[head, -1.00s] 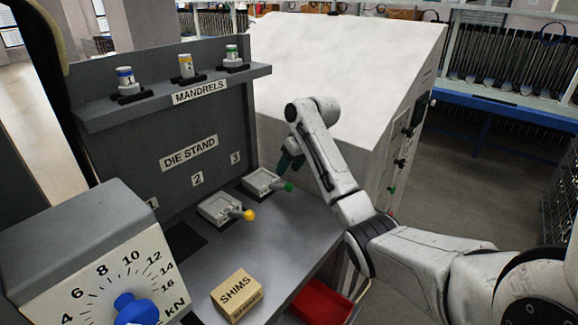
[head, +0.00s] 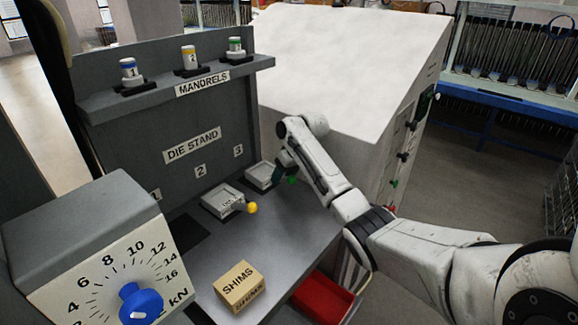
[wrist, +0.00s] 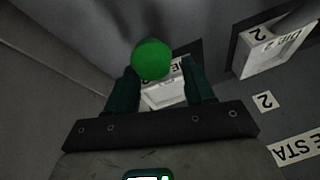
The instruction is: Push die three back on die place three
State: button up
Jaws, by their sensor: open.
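Die three (head: 261,176) is a pale grey block with a green knob (head: 292,180) on its front handle. It lies on the bench below the "3" label (head: 238,151). Its place beneath is mostly hidden, so I cannot tell how well it is seated. My gripper (head: 281,174) is low at the front right of die three, beside the knob. In the wrist view my open gripper (wrist: 160,74) has the green knob (wrist: 152,60) near the gap between its fingertips, with die three (wrist: 163,97) behind. I cannot tell whether they touch.
Die two (head: 222,201), with a yellow knob (head: 252,208), sits left of die three. An empty dark place (head: 185,232) is further left. A shims box (head: 239,286) and red bin (head: 327,297) are in front. A large white cabinet (head: 340,75) stands right of the bench.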

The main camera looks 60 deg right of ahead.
jog(key=shift+x, duration=1.35)
grip_shut()
